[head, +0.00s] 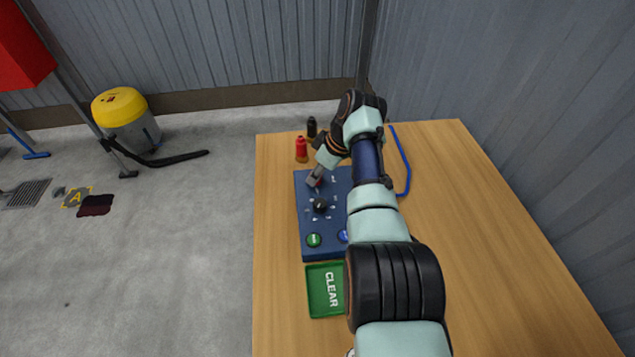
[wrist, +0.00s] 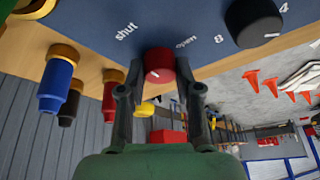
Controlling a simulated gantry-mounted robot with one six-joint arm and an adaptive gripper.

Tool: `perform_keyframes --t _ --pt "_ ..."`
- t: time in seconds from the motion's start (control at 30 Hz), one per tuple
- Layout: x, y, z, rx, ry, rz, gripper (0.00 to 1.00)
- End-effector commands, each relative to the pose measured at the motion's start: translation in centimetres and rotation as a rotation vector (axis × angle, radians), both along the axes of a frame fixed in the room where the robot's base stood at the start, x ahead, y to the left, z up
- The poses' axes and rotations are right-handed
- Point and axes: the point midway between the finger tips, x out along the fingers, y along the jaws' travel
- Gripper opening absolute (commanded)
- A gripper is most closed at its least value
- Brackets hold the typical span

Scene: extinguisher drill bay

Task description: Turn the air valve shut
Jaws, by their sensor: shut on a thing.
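The air valve is a red knob (wrist: 159,62) on a blue panel (head: 325,253), seen closely in the wrist view between the printed words "shut" and "open". A pale pointer mark shows on its face; which label it points to is hard to tell. My gripper (wrist: 160,78) has one finger on each side of the knob and is shut on it. In the head view my gripper (head: 315,180) is at the panel's far end and mostly covers the knob.
The panel also has a black knob (head: 320,205), a green button (head: 314,240) and a blue button (head: 342,236). A green CLEAR tray (head: 309,292) lies nearer. Red (head: 301,150) and black (head: 311,127) fittings stand beyond the panel. A blue hose (head: 406,170) lies right; the table's right side is clear.

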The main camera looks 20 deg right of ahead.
Motion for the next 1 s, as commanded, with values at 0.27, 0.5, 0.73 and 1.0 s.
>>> perform_keyframes --t 0.27,0.5,0.73,1.0 --pt "-0.01 -0.02 -0.23 0.0 0.003 0.041 0.0" --pt "0.0 -0.01 -0.08 0.0 0.002 0.047 0.0" --pt "-0.01 0.0 -0.08 0.0 0.002 0.047 0.37" --pt "0.01 -0.02 -0.05 -0.001 0.002 0.046 0.58"
